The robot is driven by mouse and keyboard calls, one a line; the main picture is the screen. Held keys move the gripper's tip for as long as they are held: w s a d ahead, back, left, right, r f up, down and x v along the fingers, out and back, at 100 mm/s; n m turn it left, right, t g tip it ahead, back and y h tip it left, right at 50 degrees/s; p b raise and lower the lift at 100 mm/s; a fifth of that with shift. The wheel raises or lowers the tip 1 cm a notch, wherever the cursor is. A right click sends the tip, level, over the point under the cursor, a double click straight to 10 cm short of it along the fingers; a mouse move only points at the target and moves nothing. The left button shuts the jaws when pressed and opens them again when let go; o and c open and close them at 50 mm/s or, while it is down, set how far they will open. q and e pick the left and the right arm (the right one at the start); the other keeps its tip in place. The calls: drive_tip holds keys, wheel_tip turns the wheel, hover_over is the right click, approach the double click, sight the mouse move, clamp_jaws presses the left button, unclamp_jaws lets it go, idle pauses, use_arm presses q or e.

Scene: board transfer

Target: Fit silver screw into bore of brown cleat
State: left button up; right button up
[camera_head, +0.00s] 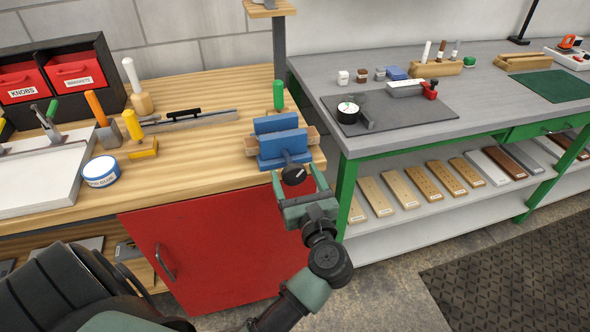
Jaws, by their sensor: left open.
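My left gripper (295,173) is open in front of the blue vise (279,148). Its two fingers stand on either side of the vise's black knob (294,176); I cannot tell whether they touch it. A light brown wooden piece (311,134) shows at both sides of the vise, seemingly between its jaws; I cannot tell whether it is the cleat or see a bore in it. I cannot make out a silver screw. My right gripper is not in view.
The wooden bench (205,172) holds a blue-and-white tin (101,172), hand tools and red bins (75,72). The grey bench (465,95) at right carries a dark mat (400,118) with a gauge (348,111). Several boards lie on the shelf below it.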

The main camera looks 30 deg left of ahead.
use_arm(q)
drive_tip(key=shift+w+a, duration=0.3)
drive_tip(key=shift+a, duration=0.1)
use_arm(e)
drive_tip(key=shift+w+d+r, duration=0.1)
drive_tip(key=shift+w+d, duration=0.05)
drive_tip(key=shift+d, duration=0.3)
use_arm(q)
drive_tip(key=c, duration=1.3)
drive_tip(key=m+p, duration=0.2)
drive_tip(key=shift+r+m, duration=0.2)
drive_tip(key=shift+m, duration=0.1)
drive_tip(key=shift+d+m+p, duration=0.1)
drive_tip(key=shift+m+p, duration=0.25)
drive_tip(key=shift+m, duration=0.35)
drive_tip(key=shift+w+f+m, duration=0.1)
drive_tip(key=shift+f+m, duration=0.05)
drive_tip(key=shift+m, duration=0.35)
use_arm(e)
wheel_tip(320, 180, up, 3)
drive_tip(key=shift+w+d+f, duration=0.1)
use_arm(q)
drive_tip(key=o, duration=1.3)
